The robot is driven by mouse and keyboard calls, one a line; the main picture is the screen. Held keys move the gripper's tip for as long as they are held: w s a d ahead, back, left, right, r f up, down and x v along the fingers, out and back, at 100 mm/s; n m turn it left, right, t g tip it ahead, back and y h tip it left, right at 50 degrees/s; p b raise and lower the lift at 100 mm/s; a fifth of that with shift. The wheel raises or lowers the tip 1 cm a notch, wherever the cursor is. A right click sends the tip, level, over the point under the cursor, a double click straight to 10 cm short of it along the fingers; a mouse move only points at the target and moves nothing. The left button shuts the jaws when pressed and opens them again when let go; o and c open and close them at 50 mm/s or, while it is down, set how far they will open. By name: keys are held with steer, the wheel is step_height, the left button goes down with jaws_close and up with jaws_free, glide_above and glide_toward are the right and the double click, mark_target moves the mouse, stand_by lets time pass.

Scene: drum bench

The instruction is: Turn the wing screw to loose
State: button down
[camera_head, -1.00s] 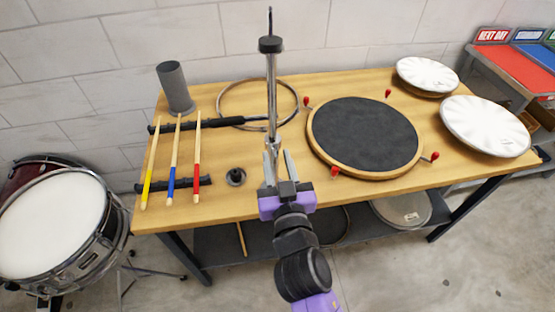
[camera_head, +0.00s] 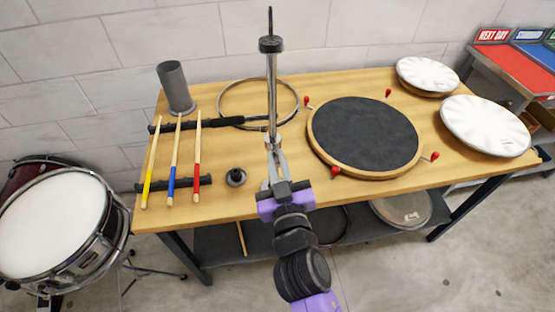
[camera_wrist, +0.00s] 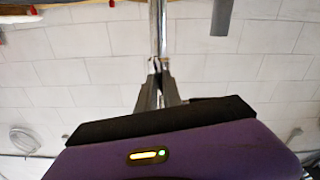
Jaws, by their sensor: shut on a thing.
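A chrome cymbal stand (camera_head: 272,95) rises upright at the bench's front middle, with a black round part near its top and a thin rod above. My gripper (camera_head: 275,148) reaches it from the front, low on the tube. Its fingertips are drawn together on the small wing screw at the tube. In the wrist view, the fingers of my gripper (camera_wrist: 157,72) converge at the chrome tube (camera_wrist: 158,30). The wing screw is mostly hidden between the fingertips, so its angle cannot be told.
A dark round practice pad (camera_head: 365,135) with red knobs lies right of the stand. A metal hoop (camera_head: 225,98) lies behind it. Drumsticks (camera_head: 174,160) rest on black holders at left. A small black round part (camera_head: 236,177) sits left of my gripper.

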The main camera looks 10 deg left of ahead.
steer(key=n, duration=0.3)
steer(key=shift+a+n, duration=0.1)
steer(key=shift+n, duration=0.2)
steer(key=shift+s+f+n+p, duration=0.15)
steer(key=shift+n+p, duration=1.1)
steer(key=shift+n, duration=3)
steer(key=shift+w+f+n+p, duration=0.2)
steer(key=shift+n+p, duration=1.1)
steer(key=shift+n, duration=2.9)
steer(key=shift+s+f+n+p, duration=0.25)
steer(key=shift+n+p, duration=1)
steer(key=shift+n, duration=3)
steer(key=shift+w+f, duration=0.1)
steer(key=c, duration=1.5)
jaws_free()
